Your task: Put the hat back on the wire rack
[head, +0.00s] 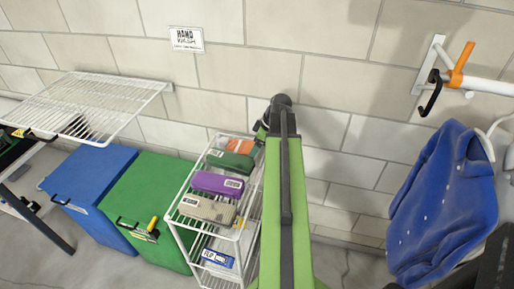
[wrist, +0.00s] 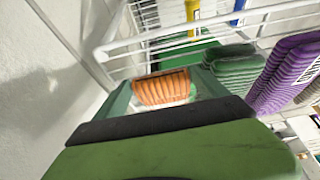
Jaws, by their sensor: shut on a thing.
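The white wire rack (head: 240,236) stands against the wall, left of my arm. An orange ribbed hat (head: 241,146) is at the far end of its top tier; it also shows in the wrist view (wrist: 162,89). My gripper (wrist: 160,97) is shut on this hat, with a finger on each side. In the head view my gripper (head: 260,133) is mostly hidden behind my arm. A green folded hat (head: 230,161), a purple one (head: 217,184) and a beige one (head: 207,208) lie in a row on the top tier. I cannot tell whether the orange hat touches the rack.
A green bin (head: 150,200) and a blue bin (head: 88,185) stand left of the rack. A white wire shelf (head: 95,100) juts from the wall above them. A blue jacket (head: 445,205) hangs at the right below a wall rail (head: 485,86). A blue labelled item (head: 217,258) sits lower in the rack.

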